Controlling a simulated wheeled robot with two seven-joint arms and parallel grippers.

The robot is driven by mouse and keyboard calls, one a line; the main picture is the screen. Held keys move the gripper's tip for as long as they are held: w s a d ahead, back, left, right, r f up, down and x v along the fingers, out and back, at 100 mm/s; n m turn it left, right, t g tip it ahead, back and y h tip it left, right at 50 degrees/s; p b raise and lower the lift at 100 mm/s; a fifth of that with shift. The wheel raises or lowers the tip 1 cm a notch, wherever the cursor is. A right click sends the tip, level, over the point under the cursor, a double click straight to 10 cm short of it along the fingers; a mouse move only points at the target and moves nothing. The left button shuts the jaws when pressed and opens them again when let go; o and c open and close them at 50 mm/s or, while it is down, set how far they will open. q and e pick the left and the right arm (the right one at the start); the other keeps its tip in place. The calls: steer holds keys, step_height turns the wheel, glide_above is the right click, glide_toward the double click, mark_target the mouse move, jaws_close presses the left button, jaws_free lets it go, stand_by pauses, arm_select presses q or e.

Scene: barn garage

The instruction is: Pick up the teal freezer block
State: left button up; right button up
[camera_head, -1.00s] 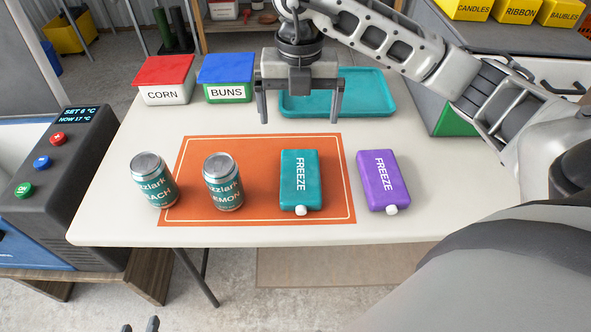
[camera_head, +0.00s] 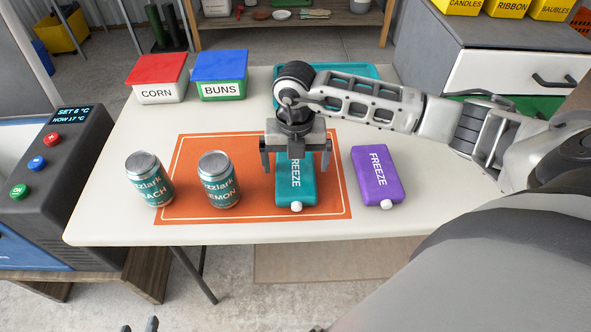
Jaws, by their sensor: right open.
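The teal freezer block (camera_head: 296,192) lies on the orange mat (camera_head: 185,210), with its white cap toward the front edge. My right gripper (camera_head: 296,170) is open over the rear part of the block, one finger to each side. It hides the block's far end and part of its lettering. I cannot tell whether the fingers touch the block. My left gripper (camera_head: 140,326) shows only its two fingertips at the bottom edge; they are apart, with nothing seen between them.
A purple freezer block (camera_head: 377,178) lies just right of the mat. Corn (camera_head: 157,78) and buns (camera_head: 221,77) boxes and a teal tray (camera_head: 352,73) are at the back.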

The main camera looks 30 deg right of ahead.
steer(key=shift+f, duration=0.3)
steer(key=c, duration=1.3)
steer(key=shift+r, duration=0.15)
